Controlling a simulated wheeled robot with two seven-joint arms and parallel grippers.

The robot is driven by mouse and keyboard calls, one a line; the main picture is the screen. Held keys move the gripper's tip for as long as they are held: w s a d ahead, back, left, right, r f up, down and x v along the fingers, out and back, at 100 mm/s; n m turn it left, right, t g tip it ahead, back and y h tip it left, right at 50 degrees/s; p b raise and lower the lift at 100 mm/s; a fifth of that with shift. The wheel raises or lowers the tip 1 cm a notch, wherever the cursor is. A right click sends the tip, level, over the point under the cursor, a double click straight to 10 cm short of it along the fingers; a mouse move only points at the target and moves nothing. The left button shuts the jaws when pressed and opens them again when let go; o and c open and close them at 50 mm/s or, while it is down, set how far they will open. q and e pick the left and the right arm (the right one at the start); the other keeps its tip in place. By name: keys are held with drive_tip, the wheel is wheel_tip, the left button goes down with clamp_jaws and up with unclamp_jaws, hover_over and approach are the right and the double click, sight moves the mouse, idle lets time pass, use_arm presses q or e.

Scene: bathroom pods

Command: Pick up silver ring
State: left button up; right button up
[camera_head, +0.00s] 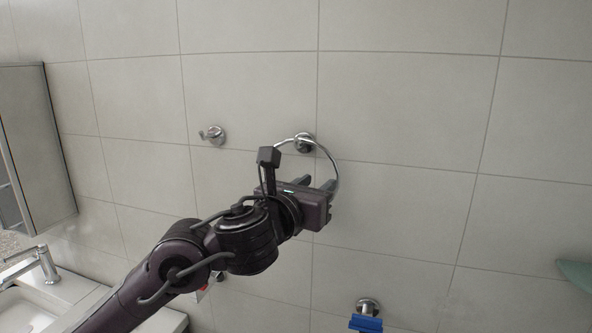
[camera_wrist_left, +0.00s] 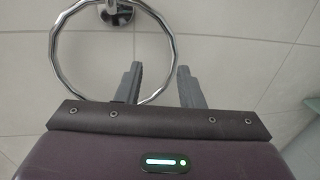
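The silver ring (camera_head: 331,161) hangs from a round chrome wall mount (camera_head: 305,142) on the tiled wall. My left gripper (camera_head: 317,183) is at the ring's lower right part in the head view, and its body hides the ring's lower part. In the left wrist view, the ring (camera_wrist_left: 59,58) fills the upper left. The fingers of my left gripper (camera_wrist_left: 158,70) are apart there, and the ring's right side shows between them. I cannot tell whether a finger touches the ring. My right gripper is not in view.
A chrome hook (camera_head: 213,134) is on the wall left of the ring. Another chrome mount (camera_head: 367,306) with a blue item (camera_head: 365,323) is below. A sink with a faucet (camera_head: 45,262) and a cabinet (camera_head: 35,145) are at left. A green edge (camera_head: 576,272) shows at right.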

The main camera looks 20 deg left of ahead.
use_arm(q)
drive_tip(key=w, duration=0.2)
drive_tip(key=w+d, duration=0.1)
drive_tip(key=shift+w+d+f+p, duration=0.1)
drive_tip(key=shift+w+f+p, duration=0.15)
drive_tip(key=shift+w+p, duration=0.1)
drive_tip(key=shift+s+d+r, duration=0.1)
drive_tip(key=shift+s+d, duration=0.05)
drive_tip(key=shift+d, duration=0.15)
drive_tip(key=c, duration=0.6)
drive_tip(key=shift+a, duration=0.1)
clamp_jaws()
